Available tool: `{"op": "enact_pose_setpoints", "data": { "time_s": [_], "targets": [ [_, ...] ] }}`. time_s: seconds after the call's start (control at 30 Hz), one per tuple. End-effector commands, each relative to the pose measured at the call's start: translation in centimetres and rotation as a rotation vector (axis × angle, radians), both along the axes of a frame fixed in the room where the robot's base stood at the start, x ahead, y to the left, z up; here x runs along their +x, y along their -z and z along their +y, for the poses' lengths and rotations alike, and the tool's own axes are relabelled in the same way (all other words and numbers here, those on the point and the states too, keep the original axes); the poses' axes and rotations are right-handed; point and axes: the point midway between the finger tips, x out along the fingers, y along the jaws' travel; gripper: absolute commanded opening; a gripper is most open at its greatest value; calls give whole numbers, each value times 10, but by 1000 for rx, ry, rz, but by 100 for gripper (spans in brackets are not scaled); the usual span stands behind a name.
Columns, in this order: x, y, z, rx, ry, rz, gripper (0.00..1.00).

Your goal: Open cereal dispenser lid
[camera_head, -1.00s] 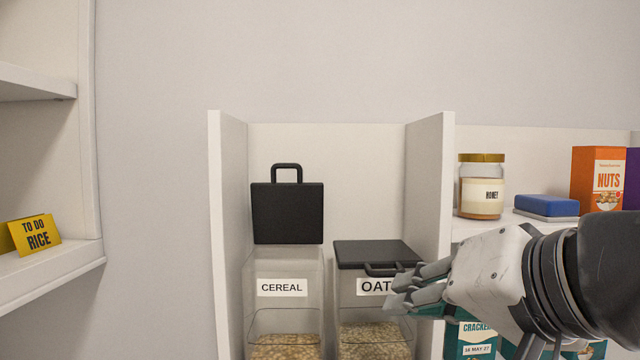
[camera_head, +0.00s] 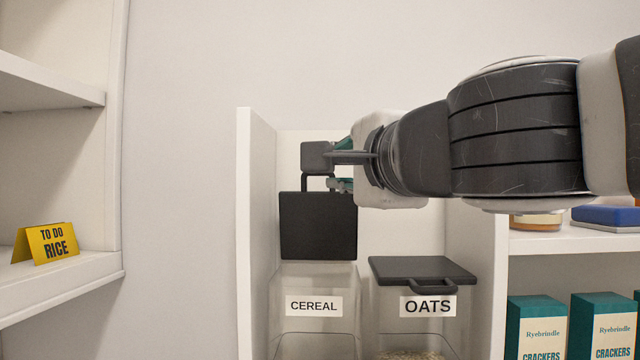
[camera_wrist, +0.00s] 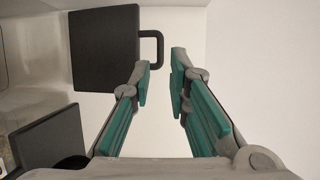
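The cereal dispenser (camera_head: 314,290) is a clear bin labelled CEREAL. Its black lid (camera_head: 318,228) stands upright, raised at the back of the bin, with its loop handle (camera_head: 306,183) on top. The lid (camera_wrist: 105,50) and handle (camera_wrist: 153,47) also show in the wrist view. My gripper (camera_head: 327,168) is beside the handle, partly overlapping it in the head view.
The oats dispenser (camera_head: 414,326) stands to the right with its black lid (camera_head: 422,270) flat. White side walls (camera_head: 258,230) enclose both bins. A right shelf holds a mostly hidden jar (camera_head: 536,222), a blue block (camera_head: 606,215) and crackers boxes (camera_head: 536,325). A yellow sign (camera_head: 45,243) stands left.

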Motion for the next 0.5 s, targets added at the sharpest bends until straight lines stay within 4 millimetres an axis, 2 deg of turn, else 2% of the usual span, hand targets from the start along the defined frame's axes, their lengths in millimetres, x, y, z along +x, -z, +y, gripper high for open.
{"op": "enact_pose_setpoints", "data": {
  "time_s": [0.03, 0.2, 0.5],
  "targets": [
    [13, 4, 5, -1, -1, 2, 16],
    [43, 4, 16, -2, -2, 2, 16],
    [76, 3, 29, -2, -1, -1, 16]
  ]
}}
